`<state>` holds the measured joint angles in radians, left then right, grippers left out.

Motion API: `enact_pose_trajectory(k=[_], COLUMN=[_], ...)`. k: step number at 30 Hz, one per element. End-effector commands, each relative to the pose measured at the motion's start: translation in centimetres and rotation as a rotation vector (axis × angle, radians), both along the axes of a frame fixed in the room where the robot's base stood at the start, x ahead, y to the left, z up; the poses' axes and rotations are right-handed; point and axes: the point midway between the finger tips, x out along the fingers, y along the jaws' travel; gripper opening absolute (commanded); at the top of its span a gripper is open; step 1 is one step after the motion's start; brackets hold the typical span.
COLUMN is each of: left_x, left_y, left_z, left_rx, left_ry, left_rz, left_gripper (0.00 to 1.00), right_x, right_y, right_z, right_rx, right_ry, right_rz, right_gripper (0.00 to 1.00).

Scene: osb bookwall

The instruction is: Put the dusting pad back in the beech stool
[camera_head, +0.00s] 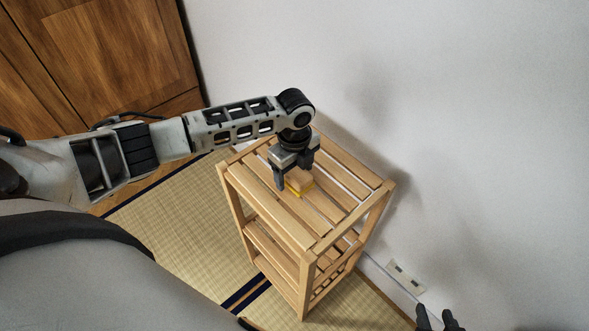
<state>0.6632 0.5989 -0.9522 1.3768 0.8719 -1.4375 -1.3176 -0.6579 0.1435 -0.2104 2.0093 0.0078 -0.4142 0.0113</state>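The beech stool (268,191) is a tall slatted wooden rack with a slatted top and lower shelves, standing against the wall. The dusting pad (299,187), a small block with a wooden upper part and a yellow underside, is at the stool's slatted top. My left gripper (295,176) is directly over it, pointing down, with its black fingers apart on either side of the pad. Whether they press on it is not clear. My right gripper (437,314) shows only its black fingertips at the bottom edge, apart, with nothing seen between them.
A white wall (480,120) stands close behind and right of the stool, with a socket plate (406,278) low on it. A brown wooden cabinet (100,50) is at the upper left. Tatami flooring (180,215) lies left of the stool. The stool's lower shelves (270,245) look empty where visible.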

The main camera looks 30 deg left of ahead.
Motion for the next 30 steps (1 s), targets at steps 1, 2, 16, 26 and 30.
enact_pose_trajectory(k=[1,2,16,26,30], left_x=[0.0,0.0,0.1,0.0,0.0], left_y=[0.0,0.0,0.0,0.0,0.0], left_z=[0.0,0.0,5.5,11.2,12.0], left_rx=[0.0,0.0,-0.001,0.0,-0.001], left_ry=[0.0,0.0,-0.006,-0.001,0.0], left_rz=[0.0,0.0,-0.001,0.0,0.001], left_gripper=[0.71,0.71,0.71,0.71,0.71], right_x=[0.0,0.0,0.0,0.0,0.0], right_y=[0.0,0.0,0.0,-0.1,-0.1], right_z=[0.0,0.0,0.1,0.0,0.0], right_rx=[0.0,0.0,-0.001,-0.001,-0.002], right_ry=[0.0,0.0,0.001,0.001,0.002], right_rz=[0.0,0.0,-0.001,-0.002,-0.002], right_gripper=[0.36,0.36,0.36,0.36,0.36])
